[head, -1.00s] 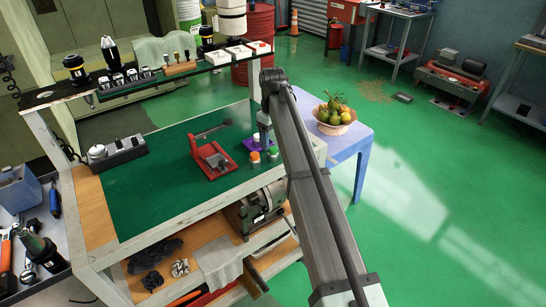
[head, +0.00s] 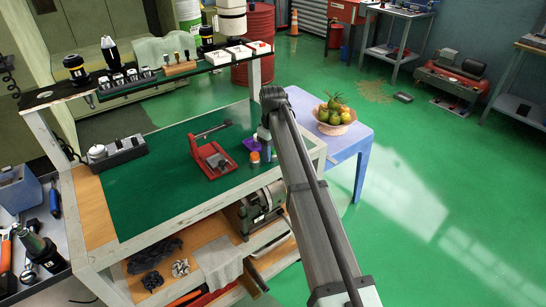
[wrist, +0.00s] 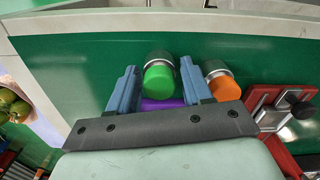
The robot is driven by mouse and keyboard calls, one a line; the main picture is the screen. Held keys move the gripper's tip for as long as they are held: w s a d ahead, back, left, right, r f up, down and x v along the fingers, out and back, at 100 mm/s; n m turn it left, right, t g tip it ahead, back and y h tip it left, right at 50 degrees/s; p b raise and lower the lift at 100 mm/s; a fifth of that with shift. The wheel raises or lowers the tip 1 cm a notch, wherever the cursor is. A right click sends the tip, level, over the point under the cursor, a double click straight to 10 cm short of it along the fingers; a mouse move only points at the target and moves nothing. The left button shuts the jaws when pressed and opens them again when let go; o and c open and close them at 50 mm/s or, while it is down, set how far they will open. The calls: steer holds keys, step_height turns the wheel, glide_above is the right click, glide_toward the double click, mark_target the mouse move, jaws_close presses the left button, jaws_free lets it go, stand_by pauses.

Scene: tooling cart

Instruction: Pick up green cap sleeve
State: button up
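The green cap sleeve (wrist: 159,80) has a bright green cap end and a metallic body, and stands on the green bench top in the wrist view. My gripper (wrist: 158,68) is open, with one blue finger on each side of it and a narrow gap showing at both sides. In the head view my gripper (head: 267,148) is low over the bench's right side and hides the green cap sleeve. A similar sleeve with an orange cap (wrist: 225,89) stands just right of the right finger; it also shows in the head view (head: 254,157).
A purple object (wrist: 162,104) lies close by, partly hidden by my gripper. A red fixture with a lever (head: 212,160) stands left of the sleeves on the green bench top (head: 150,195). A fruit bowl (head: 334,128) sits on a blue table to the right.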

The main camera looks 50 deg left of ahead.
steer(key=c, duration=0.8)
